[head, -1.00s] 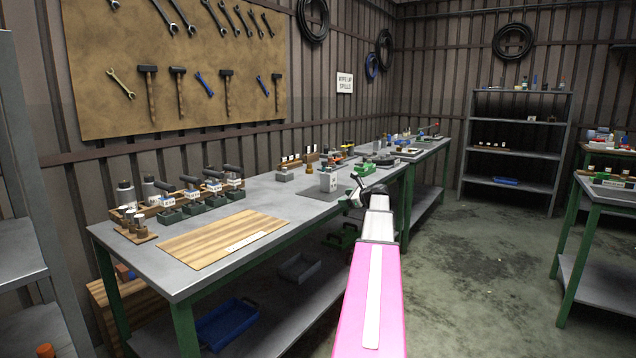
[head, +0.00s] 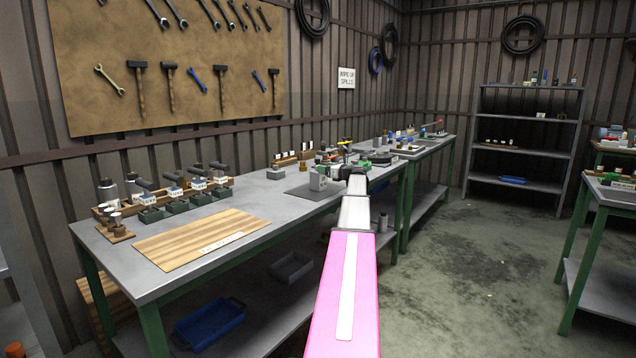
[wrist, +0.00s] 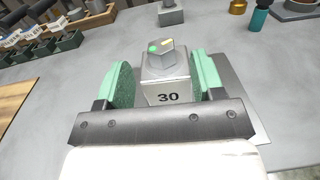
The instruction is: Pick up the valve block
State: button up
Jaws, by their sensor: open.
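The valve block, a grey block marked "30" (wrist: 167,88), stands on a dark mat in the middle of the wrist view. It has a grey knob on top with a green dot and a yellow mark. The same block (head: 318,180) shows on the bench in the head view. My gripper (wrist: 161,66) is open, with one green-padded finger on each side of the block. A gap shows on the left; whether the right finger touches cannot be told. In the head view my arm partly hides the gripper.
A second grey block (wrist: 170,14) stands behind the valve block. Green bins (wrist: 62,42) and a wooden board (head: 202,240) lie to the left. A teal bottle (wrist: 258,20) and a brass part (wrist: 238,6) stand at the back right. The bench around the mat (head: 300,192) is mostly clear.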

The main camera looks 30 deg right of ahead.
jog(key=x, duration=0.5)
grip_shut()
